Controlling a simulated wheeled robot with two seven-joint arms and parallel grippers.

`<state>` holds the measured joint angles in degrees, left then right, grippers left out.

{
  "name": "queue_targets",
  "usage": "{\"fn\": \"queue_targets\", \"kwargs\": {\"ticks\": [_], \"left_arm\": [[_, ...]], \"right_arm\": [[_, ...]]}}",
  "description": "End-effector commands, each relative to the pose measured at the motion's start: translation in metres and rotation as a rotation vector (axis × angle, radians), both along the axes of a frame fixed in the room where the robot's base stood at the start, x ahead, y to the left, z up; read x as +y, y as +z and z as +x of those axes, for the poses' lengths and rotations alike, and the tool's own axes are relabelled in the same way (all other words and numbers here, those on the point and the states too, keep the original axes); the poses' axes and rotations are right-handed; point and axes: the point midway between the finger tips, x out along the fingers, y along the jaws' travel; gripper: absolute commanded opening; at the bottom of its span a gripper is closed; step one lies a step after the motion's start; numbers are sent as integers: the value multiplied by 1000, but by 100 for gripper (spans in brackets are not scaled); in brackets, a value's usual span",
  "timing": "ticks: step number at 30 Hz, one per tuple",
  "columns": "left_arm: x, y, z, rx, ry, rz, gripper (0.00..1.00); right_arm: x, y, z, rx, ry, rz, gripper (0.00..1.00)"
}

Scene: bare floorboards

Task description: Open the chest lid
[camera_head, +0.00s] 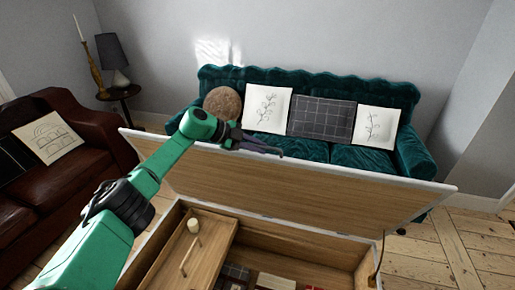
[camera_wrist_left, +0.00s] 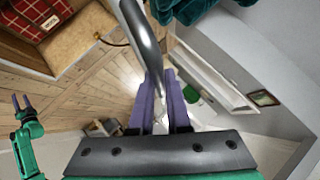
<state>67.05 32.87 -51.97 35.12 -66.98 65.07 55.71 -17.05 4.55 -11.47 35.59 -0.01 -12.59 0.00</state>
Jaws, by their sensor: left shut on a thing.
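The chest (camera_head: 262,240) stands open in front of me in the head view. Its lid (camera_head: 330,200) is raised and tilted up along the far side, with its wooden inner face towards me. My left gripper (camera_head: 272,149) is at the lid's top edge, its fingers partly hidden behind it. In the left wrist view, the purple fingers (camera_wrist_left: 162,95) are shut on a curved grey metal bar (camera_wrist_left: 146,45), which looks like the lid's handle. My right gripper (camera_wrist_left: 21,103) shows small at the left of the wrist view, open and empty.
A wooden inner tray (camera_head: 190,250) and several items lie inside the chest. A green sofa (camera_head: 315,150) stands behind the lid. A brown leather sofa (camera_head: 80,165) and a side table with a lamp (camera_head: 113,60) are at left. Bare floorboards (camera_head: 450,245) lie free at right.

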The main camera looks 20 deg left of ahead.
Motion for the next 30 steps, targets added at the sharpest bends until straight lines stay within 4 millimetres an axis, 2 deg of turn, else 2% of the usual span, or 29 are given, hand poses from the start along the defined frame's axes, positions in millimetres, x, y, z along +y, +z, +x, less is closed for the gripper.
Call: {"fn": "queue_targets", "kwargs": {"ticks": [8, 9, 10, 11, 22, 26, 30], "left_arm": [[0, -4, -1, 4, -1, 6, 0], [0, -4, -1, 5, 0, 5, 26], [0, -4, -1, 5, 0, 5, 38], [0, -4, -1, 5, 0, 5, 44], [3, 0, -2, 1, 0, 2, 44], [16, 7, -8, -1, 2, 4, 44], [37, 22, -22, -1, 3, 4, 44]], "right_arm": [[0, -1, -4, 6, 0, 0, 50], [0, -1, -4, 6, 0, 0, 50], [0, -1, -4, 6, 0, 0, 50], [0, -1, -4, 6, 0, 0, 50], [-1, -2, -4, 6, 0, -1, 50], [-1, -7, -4, 6, 0, -1, 50], [-1, -17, -3, 5, 0, -1, 50]]}}
